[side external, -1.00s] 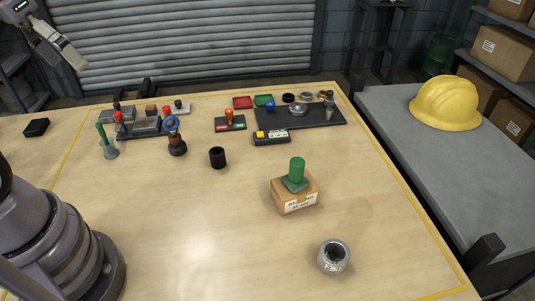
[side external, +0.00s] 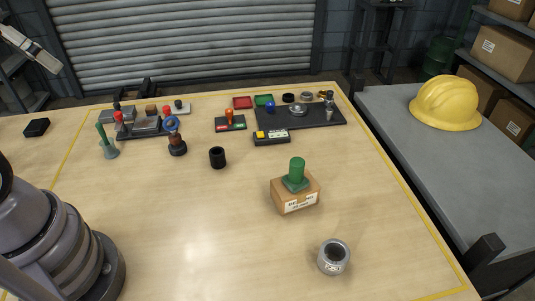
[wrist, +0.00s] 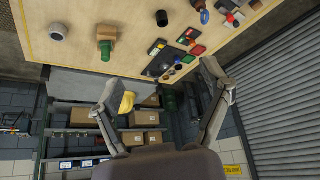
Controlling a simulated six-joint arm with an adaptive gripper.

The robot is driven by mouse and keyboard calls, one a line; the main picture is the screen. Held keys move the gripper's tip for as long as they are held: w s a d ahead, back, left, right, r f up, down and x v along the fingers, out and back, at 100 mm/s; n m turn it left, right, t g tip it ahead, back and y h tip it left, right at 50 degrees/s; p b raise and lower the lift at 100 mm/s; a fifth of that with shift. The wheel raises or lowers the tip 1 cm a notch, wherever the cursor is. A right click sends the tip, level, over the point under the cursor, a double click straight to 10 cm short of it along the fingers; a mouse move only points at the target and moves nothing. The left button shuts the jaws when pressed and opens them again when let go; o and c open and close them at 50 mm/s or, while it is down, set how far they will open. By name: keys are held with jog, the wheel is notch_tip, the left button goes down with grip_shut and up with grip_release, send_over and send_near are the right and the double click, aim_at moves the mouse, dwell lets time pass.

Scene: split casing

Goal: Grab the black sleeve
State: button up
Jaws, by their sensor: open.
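The black sleeve (side external: 217,158) stands upright on the wooden table, left of the cardboard box, with its dark opening facing up. It also shows small near the top of the wrist view (wrist: 162,18). My gripper (wrist: 162,78) is open, its two fingers spread wide and nothing between them. It is well away from the sleeve.
A black tray (side external: 325,116) lies behind. The table in front is clear.

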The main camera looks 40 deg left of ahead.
jog(key=m+g, duration=0.3)
jog(key=g, duration=0.2)
send_over(218, 158)
jog(key=a, duration=0.3)
notch_tip(218, 158, down, 22)
jog(key=shift+g, duration=0.3)
jog(key=f, duration=0.4)
jog(key=w+f, duration=0.1)
jog(key=f, duration=0.8)
jog(key=shift+w+d+f, duration=0.15)
jog(key=shift+d+f, duration=0.05)
jog(key=shift+d, duration=0.05)
jog(key=f, duration=0.5)
jog(key=shift+d+f, duration=0.3)
jog(key=shift+d, duration=0.1)
jog(key=c, duration=1.3)
